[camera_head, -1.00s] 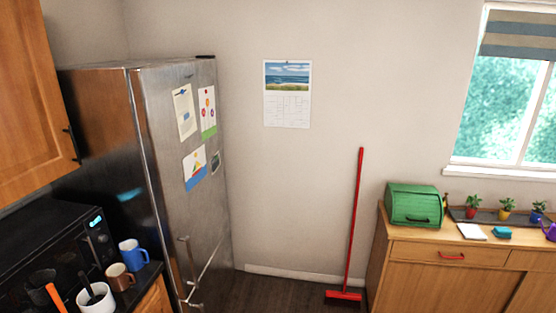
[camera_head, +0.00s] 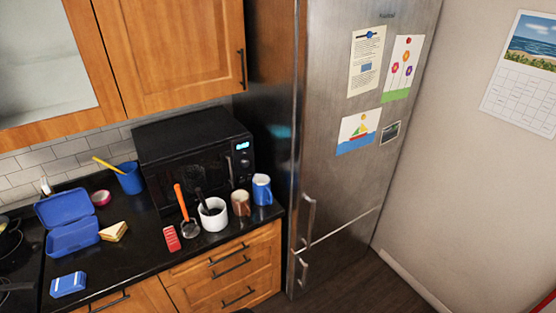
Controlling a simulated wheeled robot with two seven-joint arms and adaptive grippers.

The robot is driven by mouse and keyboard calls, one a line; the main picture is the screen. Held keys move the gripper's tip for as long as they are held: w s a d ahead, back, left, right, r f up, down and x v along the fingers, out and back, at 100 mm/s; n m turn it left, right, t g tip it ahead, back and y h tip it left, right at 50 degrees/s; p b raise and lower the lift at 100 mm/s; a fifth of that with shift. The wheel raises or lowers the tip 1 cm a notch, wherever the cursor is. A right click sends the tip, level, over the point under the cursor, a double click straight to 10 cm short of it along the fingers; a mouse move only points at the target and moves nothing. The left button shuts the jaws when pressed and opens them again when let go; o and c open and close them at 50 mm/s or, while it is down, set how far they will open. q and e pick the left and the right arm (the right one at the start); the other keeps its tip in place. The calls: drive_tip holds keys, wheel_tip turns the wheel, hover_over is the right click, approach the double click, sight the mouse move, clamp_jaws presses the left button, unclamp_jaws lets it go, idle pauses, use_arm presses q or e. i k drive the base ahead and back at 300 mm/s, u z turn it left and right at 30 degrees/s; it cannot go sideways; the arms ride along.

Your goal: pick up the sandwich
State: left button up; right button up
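The sandwich (camera_head: 114,231) lies on the black countertop (camera_head: 150,262) at the left. It is a pale, wedge-shaped piece. It sits just right of an open blue lunchbox (camera_head: 72,238), whose lid is raised. Neither of my grippers shows in the head view.
A small blue box (camera_head: 68,284) lies in front of the lunchbox. Right of the sandwich are a red item (camera_head: 171,238), a white pot (camera_head: 213,215) with utensils, a brown mug (camera_head: 241,203) and a blue mug (camera_head: 262,190). A black microwave (camera_head: 190,160) stands behind; the fridge (camera_head: 335,140) is right.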

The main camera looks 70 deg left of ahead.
sight(114, 233)
drive_tip(key=u, duration=3.9)
